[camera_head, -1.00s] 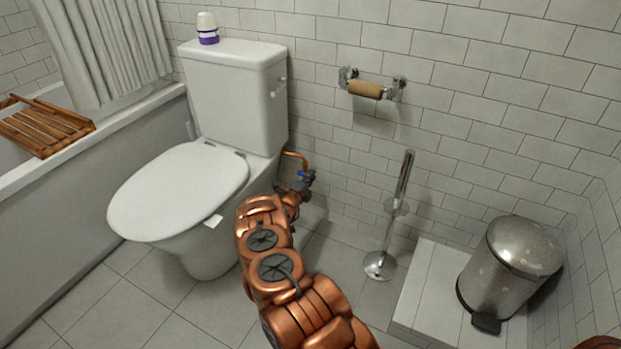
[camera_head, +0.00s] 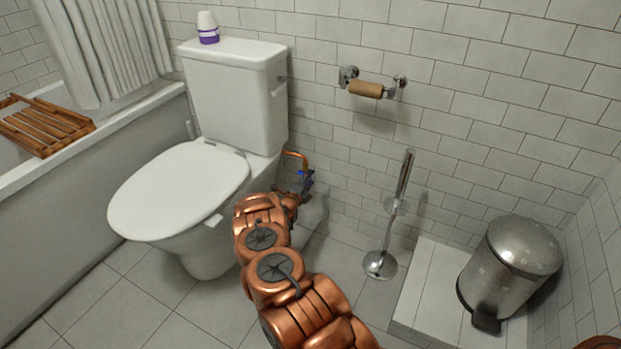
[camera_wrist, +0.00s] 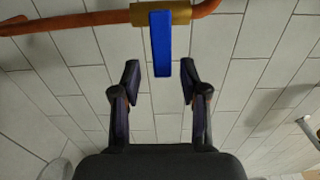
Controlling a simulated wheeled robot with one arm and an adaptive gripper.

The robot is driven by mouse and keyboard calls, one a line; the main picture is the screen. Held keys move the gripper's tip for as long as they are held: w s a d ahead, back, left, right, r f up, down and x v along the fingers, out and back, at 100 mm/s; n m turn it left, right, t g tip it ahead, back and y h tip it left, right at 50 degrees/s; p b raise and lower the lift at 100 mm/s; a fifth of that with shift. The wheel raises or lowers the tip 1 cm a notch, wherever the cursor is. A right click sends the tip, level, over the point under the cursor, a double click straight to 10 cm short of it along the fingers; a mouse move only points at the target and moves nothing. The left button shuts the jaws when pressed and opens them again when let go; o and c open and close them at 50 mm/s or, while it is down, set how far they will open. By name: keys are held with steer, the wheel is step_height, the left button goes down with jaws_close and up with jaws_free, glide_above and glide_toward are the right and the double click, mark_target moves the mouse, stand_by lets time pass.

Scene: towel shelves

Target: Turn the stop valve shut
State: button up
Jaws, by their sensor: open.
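The stop valve has a blue lever handle (camera_wrist: 161,45) on a brass body (camera_wrist: 160,14), set in a copper pipe (camera_wrist: 75,20) in the wrist view. The lever points from the valve body toward my gripper, across the pipe. My gripper (camera_wrist: 160,75) is open, with one dark finger on each side of the lever's free end and a gap on both sides. In the head view a small blue part of the valve (camera_head: 301,174) shows beside the toilet, under the copper pipe bend. My gripper is mostly hidden there behind my copper-coloured arm.
The toilet (camera_head: 178,190) stands close to the left of my arm. A chrome brush stand (camera_head: 381,264) is to the right, and a metal pedal bin (camera_head: 512,265) sits on a tiled ledge farther right. The tiled wall is close behind the valve.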

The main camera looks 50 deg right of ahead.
steer(key=v, duration=1)
steer(key=shift+a, duration=0.2)
steer(key=shift+r, duration=0.1)
